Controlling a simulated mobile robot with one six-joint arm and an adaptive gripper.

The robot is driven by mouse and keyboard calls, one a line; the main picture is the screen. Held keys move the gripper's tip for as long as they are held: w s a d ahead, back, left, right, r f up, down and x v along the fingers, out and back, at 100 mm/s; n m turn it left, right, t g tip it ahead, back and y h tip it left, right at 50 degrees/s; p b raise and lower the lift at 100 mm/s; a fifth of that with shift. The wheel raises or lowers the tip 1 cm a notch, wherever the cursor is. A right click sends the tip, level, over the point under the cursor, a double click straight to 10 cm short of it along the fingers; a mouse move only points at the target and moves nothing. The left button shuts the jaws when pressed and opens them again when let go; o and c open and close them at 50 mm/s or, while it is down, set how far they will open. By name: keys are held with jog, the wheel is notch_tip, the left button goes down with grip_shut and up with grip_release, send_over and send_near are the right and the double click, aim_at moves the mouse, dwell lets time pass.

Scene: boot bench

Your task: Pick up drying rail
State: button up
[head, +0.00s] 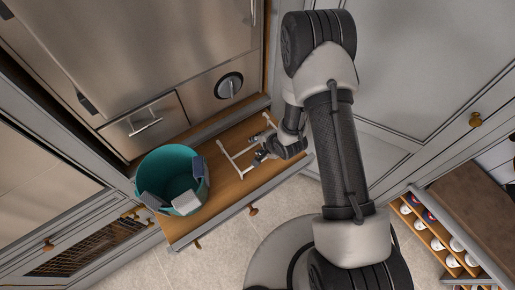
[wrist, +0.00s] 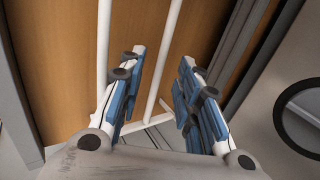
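The drying rail (head: 232,160) is a thin white frame of bars. It lies over the wooden surface beside the teal bucket in the head view. In the wrist view one white bar of the drying rail (wrist: 168,32) runs between my two fingers, and another bar passes left of them. My gripper (head: 260,157) is at the right side of the rail. In the wrist view my gripper (wrist: 161,62) is open, with a gap on both sides of the bar. I cannot tell how far the fingertips are above or below the bar.
A teal bucket (head: 155,169) with grey cloth-like pieces on its rim stands left of the rail. The wooden surface (head: 219,198) has a raised front edge. A steel appliance front (head: 160,50) stands behind, and a grey cabinet (head: 435,60) is at the right.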

aim_at(256, 143)
jog(key=b+x, duration=0.1)
jog(key=x, duration=0.3)
jog(key=shift+w+f, duration=0.25)
jog(key=shift+f, duration=0.1)
grip_shut()
dwell(0.5)
